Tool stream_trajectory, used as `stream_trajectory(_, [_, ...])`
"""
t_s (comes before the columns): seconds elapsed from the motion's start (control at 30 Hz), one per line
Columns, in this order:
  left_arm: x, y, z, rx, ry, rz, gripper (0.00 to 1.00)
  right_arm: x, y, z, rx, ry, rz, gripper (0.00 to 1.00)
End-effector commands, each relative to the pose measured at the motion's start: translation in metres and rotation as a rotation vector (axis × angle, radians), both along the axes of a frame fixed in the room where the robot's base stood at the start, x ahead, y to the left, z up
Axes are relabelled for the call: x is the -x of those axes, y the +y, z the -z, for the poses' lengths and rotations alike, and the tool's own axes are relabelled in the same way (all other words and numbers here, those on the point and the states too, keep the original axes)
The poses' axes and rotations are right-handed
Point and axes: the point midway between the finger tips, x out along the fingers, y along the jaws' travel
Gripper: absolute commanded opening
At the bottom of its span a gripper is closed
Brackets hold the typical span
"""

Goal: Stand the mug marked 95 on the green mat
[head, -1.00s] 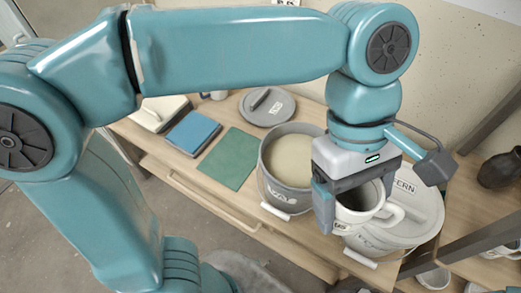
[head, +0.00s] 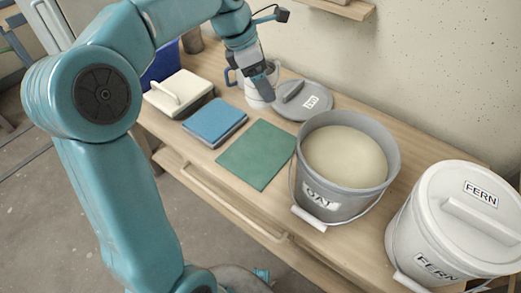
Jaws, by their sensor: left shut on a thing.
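My left gripper (head: 258,82) is at the back of the bench, shut on a white mug (head: 257,98), which the fingers partly cover. No number 95 is readable. The green mat (head: 258,154) lies flat and empty in the middle of the bench, nearer to me than the gripper. My right gripper is not in view.
A blue box (head: 215,121) and a cream lidded box (head: 179,95) lie left of the mat. A grey lid (head: 302,101) lies behind it. The open OAT bucket (head: 343,178) stands just right, and the lidded FERN bucket (head: 452,228) farther right.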

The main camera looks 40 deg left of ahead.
Motion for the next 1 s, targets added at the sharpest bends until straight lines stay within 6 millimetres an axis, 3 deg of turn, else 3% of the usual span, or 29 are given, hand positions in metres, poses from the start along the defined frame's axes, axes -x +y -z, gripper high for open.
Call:
stream_trajectory(0.2, [0.001,0.002,0.068,0.003,0.005,-0.002,0.37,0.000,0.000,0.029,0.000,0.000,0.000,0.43])
stream_trajectory(0.4, [0.001,0.003,0.117,0.001,0.002,0.000,0.37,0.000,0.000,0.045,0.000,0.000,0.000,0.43])
stream_trajectory(0.63, [0.001,0.003,0.139,0.002,0.001,0.000,0.37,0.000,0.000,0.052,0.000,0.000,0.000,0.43])
stream_trajectory(0.9, [0.001,0.003,0.187,0.002,0.002,0.001,0.37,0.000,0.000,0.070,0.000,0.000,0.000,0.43])
stream_trajectory(1.0, [0.001,0.003,0.191,0.000,0.000,0.001,0.37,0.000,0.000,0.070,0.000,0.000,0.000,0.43])
